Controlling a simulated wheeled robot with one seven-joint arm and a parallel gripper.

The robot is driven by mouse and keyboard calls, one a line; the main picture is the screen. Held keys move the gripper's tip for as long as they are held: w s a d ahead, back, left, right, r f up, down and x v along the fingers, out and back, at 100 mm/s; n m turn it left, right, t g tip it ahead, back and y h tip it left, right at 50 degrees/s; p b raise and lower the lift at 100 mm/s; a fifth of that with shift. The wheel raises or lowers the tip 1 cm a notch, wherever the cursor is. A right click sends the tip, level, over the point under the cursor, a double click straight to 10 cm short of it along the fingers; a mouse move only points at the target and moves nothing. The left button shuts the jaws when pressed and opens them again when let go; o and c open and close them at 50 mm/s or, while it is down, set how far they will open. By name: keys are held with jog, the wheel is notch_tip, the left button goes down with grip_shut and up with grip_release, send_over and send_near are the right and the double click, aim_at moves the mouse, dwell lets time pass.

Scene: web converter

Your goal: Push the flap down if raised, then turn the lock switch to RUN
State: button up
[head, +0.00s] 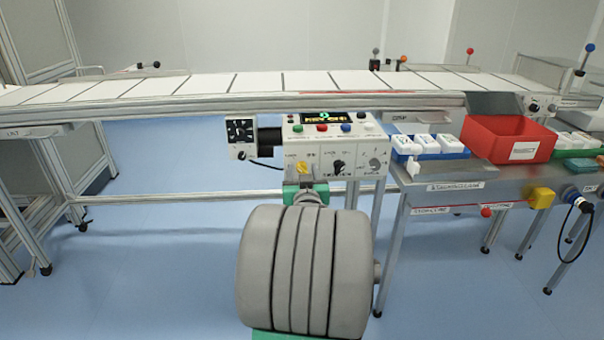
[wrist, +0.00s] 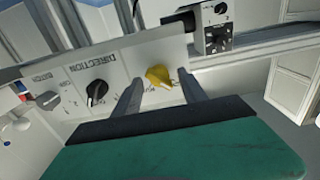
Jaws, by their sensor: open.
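A white control box (head: 325,150) hangs at the front of the conveyor. On its front face is a yellow rotary knob (head: 302,168), which also shows in the wrist view (wrist: 158,75). A black knob (head: 338,166) marked DIRECTION in the wrist view (wrist: 97,93) sits beside it. My gripper (wrist: 160,84) is open, and its two fingers frame the yellow knob in the picture; I cannot tell whether they touch it. The small print around the yellow knob is unreadable, so its setting is unclear. I cannot make out a flap for certain.
The box top carries a lit display (head: 331,118) and several coloured buttons. A small black-faced unit (head: 240,137) is at its left. The conveyor (head: 256,84) runs behind. A red bin (head: 508,137) below a dark slanted plate (head: 494,103) stands right. Blue floor is open left.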

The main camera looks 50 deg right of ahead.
jog(key=shift+c, duration=0.5)
grip_shut()
jog(key=shift+f, duration=0.1)
jog(key=shift+m, duration=0.4)
jog(key=m, duration=0.3)
jog(key=shift+s+m, duration=0.15)
jog(key=shift+m, duration=0.15)
jog(key=m, duration=0.4)
jog(key=shift+d+m, duration=0.1)
jog(key=shift+m, duration=0.2)
jog(key=m+p, duration=0.1)
jog(key=m, duration=0.3)
jog(key=shift+s, duration=0.1)
jog(key=m+p, duration=0.1)
jog(key=m, duration=0.3)
jog(key=shift+f+m+p, duration=0.1)
jog(key=shift+m+p, duration=0.2)
jog(key=shift+p, duration=0.1)
jog(key=shift+m, duration=0.3)
